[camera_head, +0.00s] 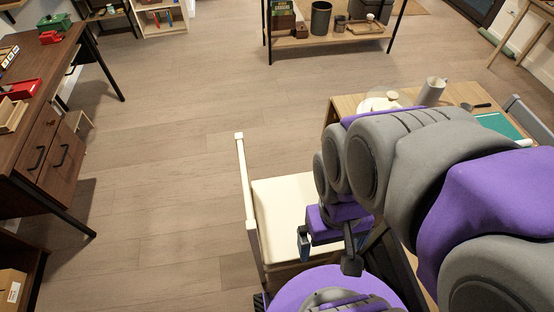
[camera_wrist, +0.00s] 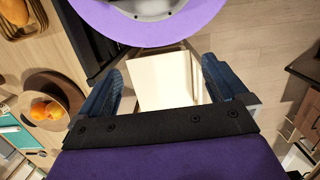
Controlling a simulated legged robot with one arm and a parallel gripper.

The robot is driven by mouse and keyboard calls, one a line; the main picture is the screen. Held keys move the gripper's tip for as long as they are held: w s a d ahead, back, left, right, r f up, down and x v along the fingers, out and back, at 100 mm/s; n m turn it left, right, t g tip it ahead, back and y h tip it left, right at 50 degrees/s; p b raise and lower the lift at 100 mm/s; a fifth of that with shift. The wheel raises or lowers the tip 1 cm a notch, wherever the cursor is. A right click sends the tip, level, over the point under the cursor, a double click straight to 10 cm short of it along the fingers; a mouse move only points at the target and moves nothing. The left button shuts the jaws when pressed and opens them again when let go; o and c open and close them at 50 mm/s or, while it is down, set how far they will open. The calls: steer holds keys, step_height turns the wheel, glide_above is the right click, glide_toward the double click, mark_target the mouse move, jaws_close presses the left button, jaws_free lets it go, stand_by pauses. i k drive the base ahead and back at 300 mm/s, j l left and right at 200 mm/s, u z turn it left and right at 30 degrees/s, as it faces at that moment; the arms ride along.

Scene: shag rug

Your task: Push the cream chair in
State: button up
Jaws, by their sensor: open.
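The cream chair (camera_head: 285,210) stands beside the light wooden table (camera_head: 345,106), with its thin back on the left and its seat on the table side. The arm hides the right part of the seat and the gap to the table. My gripper (camera_head: 307,240) hangs over the seat in the head view. In the wrist view my gripper (camera_wrist: 162,82) is open and empty, a dark blue finger on each side. The cream seat (camera_wrist: 165,82) shows between the fingers. I cannot tell whether they touch the chair.
The table holds a grey mug (camera_head: 431,91), a green mat (camera_head: 499,125) and, in the wrist view, oranges (camera_wrist: 46,109) on a brown plate. A dark desk (camera_head: 40,110) stands at the left and a shelf (camera_head: 330,40) at the back. The floor left of the chair is clear.

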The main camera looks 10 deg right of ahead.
mark_target(282, 203)
steer(key=j+z, duration=0.1)
steer(key=j, duration=0.35)
steer(key=k+j, duration=0.1)
steer(key=j, duration=0.4)
steer(key=k+j+z, duration=0.15)
steer(key=j, duration=0.75)
steer(key=i+j+z, duration=0.2)
steer(key=j, duration=0.6)
steer(key=i+j+z, duration=0.15)
steer(key=j, duration=0.65)
steer(key=j+z, duration=0.2)
steer(key=j, duration=0.65)
